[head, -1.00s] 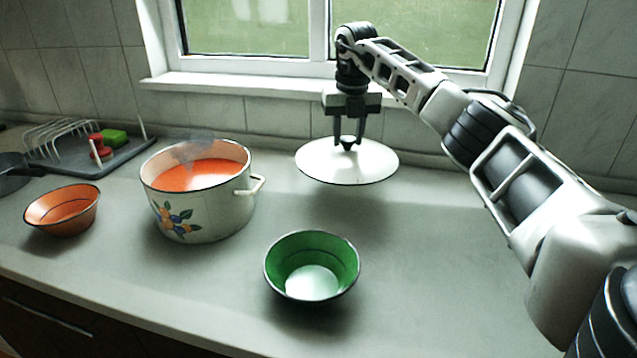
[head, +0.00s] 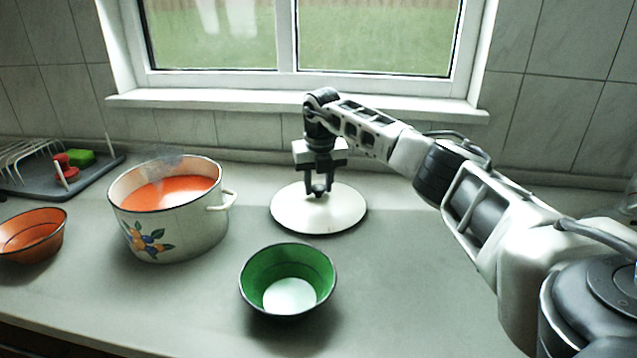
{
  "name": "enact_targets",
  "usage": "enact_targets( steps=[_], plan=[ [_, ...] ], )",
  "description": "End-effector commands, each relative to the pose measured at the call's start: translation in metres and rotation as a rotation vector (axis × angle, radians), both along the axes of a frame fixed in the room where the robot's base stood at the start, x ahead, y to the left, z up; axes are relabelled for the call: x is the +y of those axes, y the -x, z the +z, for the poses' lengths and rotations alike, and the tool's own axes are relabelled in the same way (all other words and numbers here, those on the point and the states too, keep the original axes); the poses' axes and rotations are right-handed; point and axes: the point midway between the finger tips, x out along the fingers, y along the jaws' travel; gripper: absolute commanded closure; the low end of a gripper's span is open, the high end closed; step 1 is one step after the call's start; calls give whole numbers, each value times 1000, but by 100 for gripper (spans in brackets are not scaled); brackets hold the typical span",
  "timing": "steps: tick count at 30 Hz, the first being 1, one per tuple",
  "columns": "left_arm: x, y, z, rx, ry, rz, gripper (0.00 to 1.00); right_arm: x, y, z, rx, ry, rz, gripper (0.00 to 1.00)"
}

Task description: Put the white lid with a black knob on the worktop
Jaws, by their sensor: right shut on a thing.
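The white lid (head: 298,217) with a black knob is at or just above the worktop (head: 400,270), behind the green bowl and right of the pot. It looks level; I cannot tell for sure whether its rim touches the surface. My right gripper (head: 319,192) points down over the lid's middle and is shut on its knob, which the fingers mostly hide. The white enamel pot (head: 175,232) with a fruit pattern stands uncovered at the left, with orange-red contents and steam above it. My left gripper is not in view.
A green bowl (head: 288,263) stands in front of the lid. An orange bowl (head: 32,236) is at the far left, with a grey dish rack tray (head: 75,185) behind it. The window sill (head: 230,104) runs along the back. The worktop right of the green bowl is clear.

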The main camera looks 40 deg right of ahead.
Motion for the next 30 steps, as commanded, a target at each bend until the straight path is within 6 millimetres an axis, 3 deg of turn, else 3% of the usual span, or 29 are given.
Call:
enact_targets(
  steps=[5,6,8,16,20,30],
  plan=[
    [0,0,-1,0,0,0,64,0,0,-2,-1,0,0,89],
    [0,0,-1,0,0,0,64,0,0,-3,0,0,0,56],
    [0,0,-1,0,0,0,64,0,0,-3,0,0,0,45],
    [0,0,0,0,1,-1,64,0,0,-2,0,0,0,45],
    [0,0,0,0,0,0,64,0,0,8,-2,0,0,45],
    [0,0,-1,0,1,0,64,5,9,78,-4,0,0,45]
  ],
)
